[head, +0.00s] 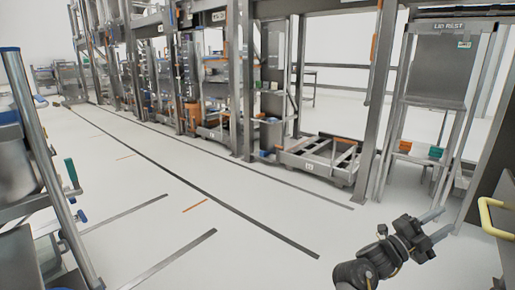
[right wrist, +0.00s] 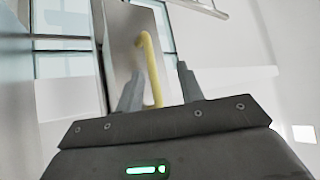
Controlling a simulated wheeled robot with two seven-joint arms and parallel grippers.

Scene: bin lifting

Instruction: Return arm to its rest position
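My right gripper (head: 440,224) is at the lower right of the head view, held out in the air over the floor. Its two fingers are apart with nothing between them that it holds. In the right wrist view the two fingers (right wrist: 158,90) also stand apart. A yellow handle (right wrist: 149,70) shows beyond and between them, apart from the fingers as far as I can tell. The same kind of yellow handle (head: 487,222) shows at the right edge of the head view, right of the gripper. My left gripper is not in view.
A tall metal stand with a grey panel (head: 437,70) is at the right. A low wheeled frame (head: 318,158) stands under the long rack (head: 245,75). A metal frame with a sloping post (head: 40,150) is at the left. The floor (head: 150,185) between is open, with dark lines.

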